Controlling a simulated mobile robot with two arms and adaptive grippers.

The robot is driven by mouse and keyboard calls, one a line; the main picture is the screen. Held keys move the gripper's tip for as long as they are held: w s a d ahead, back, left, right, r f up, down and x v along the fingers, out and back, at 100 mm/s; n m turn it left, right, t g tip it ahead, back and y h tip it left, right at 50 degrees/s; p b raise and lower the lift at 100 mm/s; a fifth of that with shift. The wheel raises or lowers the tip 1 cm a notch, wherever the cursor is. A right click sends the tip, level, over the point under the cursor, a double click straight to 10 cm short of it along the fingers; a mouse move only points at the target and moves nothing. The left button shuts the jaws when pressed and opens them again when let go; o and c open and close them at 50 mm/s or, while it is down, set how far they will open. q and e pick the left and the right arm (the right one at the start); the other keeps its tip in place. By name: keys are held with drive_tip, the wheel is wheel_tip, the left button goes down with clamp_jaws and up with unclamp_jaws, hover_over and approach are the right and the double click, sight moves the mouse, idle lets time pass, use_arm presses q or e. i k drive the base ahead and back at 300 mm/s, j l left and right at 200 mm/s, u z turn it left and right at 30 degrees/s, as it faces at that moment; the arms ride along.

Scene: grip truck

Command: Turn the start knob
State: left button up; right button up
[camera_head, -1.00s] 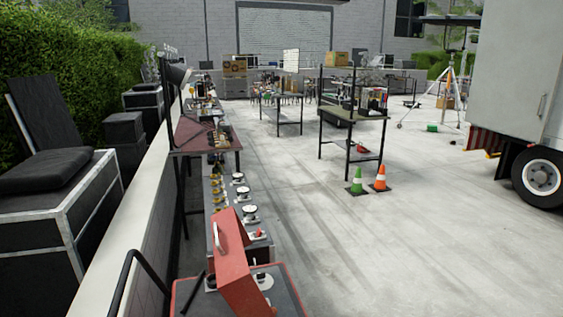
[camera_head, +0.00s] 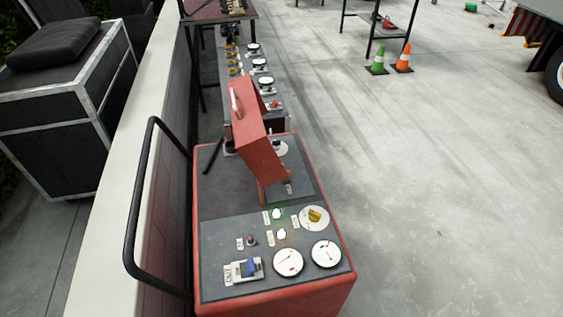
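A red machine (camera_head: 335,290) with a grey top panel (camera_head: 215,232) stands at the lower middle of the head view. A yellow knob on a round white dial (camera_head: 315,217) sits at the panel's right side. Two round white gauges (camera_head: 288,262) lie nearer its front edge. A blue switch (camera_head: 248,267) is at the front left, and a small red button (camera_head: 252,240) is behind it. I cannot tell which control is the start knob. Neither gripper is in view.
A red upright box (camera_head: 258,130) with a handle rises at the panel's back. A black tube rail (camera_head: 130,225) and a white-topped wall (camera_head: 120,165) are at the left. Green (camera_head: 377,60) and orange cones (camera_head: 404,58) stand beyond. The concrete floor at right is clear.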

sight(276, 143)
drive_tip(key=i+l+z, duration=0.4)
drive_tip(key=l, duration=0.25)
drive_tip(key=i+l+z, duration=0.25)
drive_tip(key=l+z, duration=0.15)
drive_tip(key=l, duration=0.25)
drive_tip(key=i+l+z, duration=0.4)
drive_tip(key=i+l+u, duration=0.2)
drive_tip(key=i, duration=0.25)
drive_tip(key=i+l+u, duration=0.2)
drive_tip(key=i, duration=0.3)
drive_tip(key=i+j+u, duration=0.1)
drive_tip(key=i+u, duration=0.15)
drive_tip(key=u, duration=0.2)
drive_tip(key=i+u, duration=0.25)
drive_tip(key=u, duration=0.25)
drive_tip(key=i+l+u, duration=0.1)
drive_tip(key=i+u, duration=0.15)
drive_tip(key=u, duration=0.2)
drive_tip(key=i+l+u, duration=0.2)
drive_tip(key=u, duration=0.25)
